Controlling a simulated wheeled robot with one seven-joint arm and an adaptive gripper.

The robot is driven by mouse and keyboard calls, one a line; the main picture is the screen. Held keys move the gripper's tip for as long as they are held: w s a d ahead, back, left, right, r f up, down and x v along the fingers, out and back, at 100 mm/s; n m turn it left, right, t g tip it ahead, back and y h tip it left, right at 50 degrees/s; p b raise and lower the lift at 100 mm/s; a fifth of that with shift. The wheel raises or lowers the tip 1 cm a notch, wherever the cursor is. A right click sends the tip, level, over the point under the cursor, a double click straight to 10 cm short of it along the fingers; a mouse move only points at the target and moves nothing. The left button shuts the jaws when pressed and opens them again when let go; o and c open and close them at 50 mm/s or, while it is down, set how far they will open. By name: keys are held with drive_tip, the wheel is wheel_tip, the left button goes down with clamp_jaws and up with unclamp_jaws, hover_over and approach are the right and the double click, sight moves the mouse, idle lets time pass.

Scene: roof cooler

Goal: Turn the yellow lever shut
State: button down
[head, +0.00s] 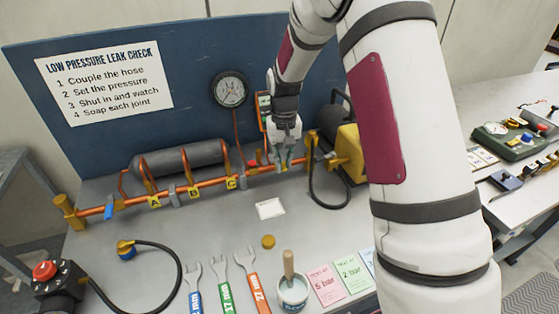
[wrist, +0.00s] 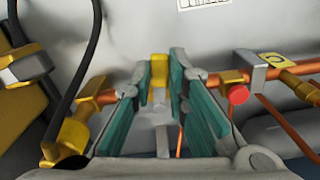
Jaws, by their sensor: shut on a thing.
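The yellow lever (wrist: 158,72) shows between my fingertips in the wrist view, pointing up the picture, across the line of the copper pipe (wrist: 205,84). My gripper (wrist: 160,68), with teal finger pads, is shut on the lever. In the head view my gripper (head: 284,160) is low at the right part of the copper pipe, close to the panel. The fingers mostly hide the lever there. The lever's pivot is hidden behind the fingers in the wrist view.
A red knob (wrist: 237,94) sits on the pipe just beside my gripper. A black hose (head: 318,190) loops at the right, by a yellow machine (head: 350,150). A gauge (head: 230,90) hangs on the panel. Wrenches (head: 223,285) and a soap pot (head: 292,292) lie in front.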

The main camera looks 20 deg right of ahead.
drive_tip(key=shift+d+n, duration=0.4)
drive_tip(key=shift+n, duration=0.6)
drive_tip(key=c, duration=1.6)
unclamp_jaws()
drive_tip(key=shift+o, duration=0.2)
wheel_tip(320, 180, up, 12)
